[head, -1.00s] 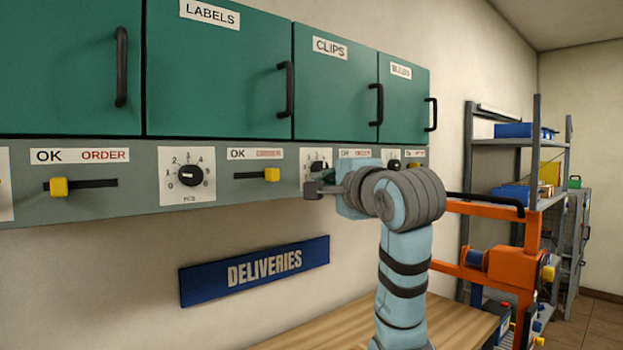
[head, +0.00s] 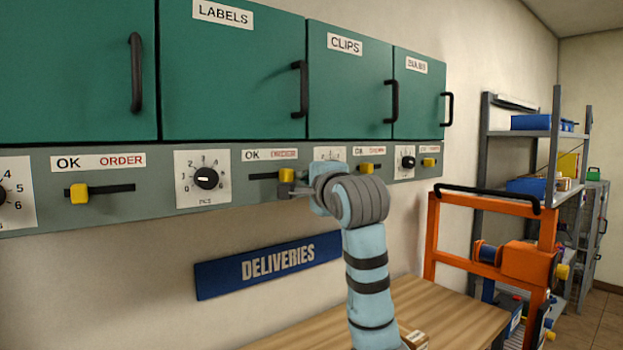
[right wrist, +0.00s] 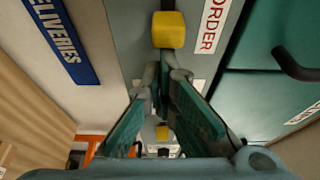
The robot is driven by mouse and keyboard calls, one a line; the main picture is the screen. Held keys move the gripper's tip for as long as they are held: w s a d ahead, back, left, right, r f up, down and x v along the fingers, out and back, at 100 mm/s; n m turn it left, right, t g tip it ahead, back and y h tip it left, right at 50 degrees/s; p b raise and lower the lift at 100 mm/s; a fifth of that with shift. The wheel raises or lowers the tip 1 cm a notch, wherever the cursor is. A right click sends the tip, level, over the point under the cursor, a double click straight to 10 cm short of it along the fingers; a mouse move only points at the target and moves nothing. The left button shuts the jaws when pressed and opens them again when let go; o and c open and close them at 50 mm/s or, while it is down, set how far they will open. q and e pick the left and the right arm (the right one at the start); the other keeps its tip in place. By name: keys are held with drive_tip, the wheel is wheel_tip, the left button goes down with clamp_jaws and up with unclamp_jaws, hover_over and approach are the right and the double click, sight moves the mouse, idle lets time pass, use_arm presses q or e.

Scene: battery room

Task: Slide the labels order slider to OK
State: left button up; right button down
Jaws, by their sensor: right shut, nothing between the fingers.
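The labels order slider's yellow knob (head: 286,175) is at the right, ORDER end of its black slot (head: 262,176), on the grey strip under the green LABELS cabinet (head: 240,75). The OK/ORDER label (head: 269,155) is just above it. My right gripper (head: 284,190) is shut and empty, with its fingertips just right of and slightly below the knob. In the right wrist view the knob (right wrist: 168,30) is just beyond the shut fingertips (right wrist: 165,72); I cannot tell whether they touch. My left gripper is not in view.
Another slider knob (head: 79,193) and a dial (head: 206,178) are to the left on the strip. More sliders (head: 366,168) are to the right. A blue DELIVERIES sign (head: 268,264) hangs below, above a wooden table (head: 440,310). An orange frame (head: 540,230) stands at right.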

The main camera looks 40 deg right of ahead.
drive_tip(key=a, duration=0.6)
drive_tip(key=shift+w, duration=0.1)
drive_tip(key=shift+d+f, duration=0.1)
drive_tip(key=shift+d, duration=0.05)
